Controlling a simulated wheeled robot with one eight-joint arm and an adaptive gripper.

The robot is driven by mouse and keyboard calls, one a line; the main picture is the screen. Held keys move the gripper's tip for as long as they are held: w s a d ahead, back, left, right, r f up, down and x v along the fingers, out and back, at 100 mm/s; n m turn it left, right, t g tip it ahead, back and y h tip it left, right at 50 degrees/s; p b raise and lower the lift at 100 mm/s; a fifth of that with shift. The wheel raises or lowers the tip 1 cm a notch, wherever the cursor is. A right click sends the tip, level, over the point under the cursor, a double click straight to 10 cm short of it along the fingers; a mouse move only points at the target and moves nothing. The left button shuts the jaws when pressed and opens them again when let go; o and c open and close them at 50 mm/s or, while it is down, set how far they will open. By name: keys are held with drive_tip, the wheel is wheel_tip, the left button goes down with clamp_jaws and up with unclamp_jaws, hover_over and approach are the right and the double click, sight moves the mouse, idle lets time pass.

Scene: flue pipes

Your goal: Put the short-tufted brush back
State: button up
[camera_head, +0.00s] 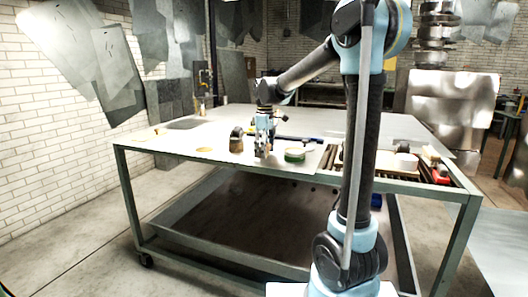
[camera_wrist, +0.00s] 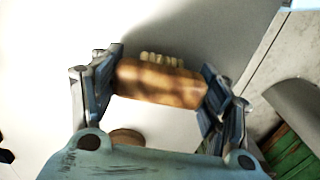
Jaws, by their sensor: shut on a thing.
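My gripper (camera_wrist: 160,90) is shut on the short-tufted brush (camera_wrist: 160,84), a brown wooden block with a row of short pale tufts along its far edge in the wrist view. One finger presses each end of the block. In the head view my gripper (camera_head: 263,149) is over the front part of the workbench top (camera_head: 175,145). The brush is too small there to make out clearly between the fingers. I cannot tell how high it is above the bench.
A brown upright object (camera_head: 236,143) stands just left of my gripper. A flat tan disc (camera_head: 204,149) lies further left. A green round item (camera_head: 295,155) is just to the right. A slatted area with several items, including a white one (camera_head: 405,162), is at the bench's right.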

drive_tip(key=o, duration=1.4)
wheel_tip(320, 180, up, 12)
drive_tip(key=s+d+f+m, duration=0.2)
drive_tip(key=s+d+f, duration=0.1)
drive_tip(key=s+d, duration=0.2)
drive_tip(key=s+d+f+m, duration=0.2)
drive_tip(key=s+d+f, duration=0.1)
drive_tip(key=s+d, duration=0.2)
drive_tip(key=s+d+f+m+t, duration=0.1)
drive_tip(key=s+d+f+m, duration=0.2)
drive_tip(key=s+d, duration=0.2)
drive_tip(key=shift+s+f, duration=0.35)
drive_tip(key=shift+s, duration=0.55)
drive_tip(key=s+d+f+m, duration=0.3)
drive_tip(key=s+f, duration=0.4)
drive_tip(key=f, duration=0.1)
drive_tip(key=s+d+f+m+t, duration=0.1)
drive_tip(key=s+d+f+m, duration=0.2)
drive_tip(key=s+f, duration=0.5)
drive_tip(key=shift+d+f+m, duration=0.2)
drive_tip(key=shift+f+m, duration=0.2)
drive_tip(key=shift+f, duration=0.35)
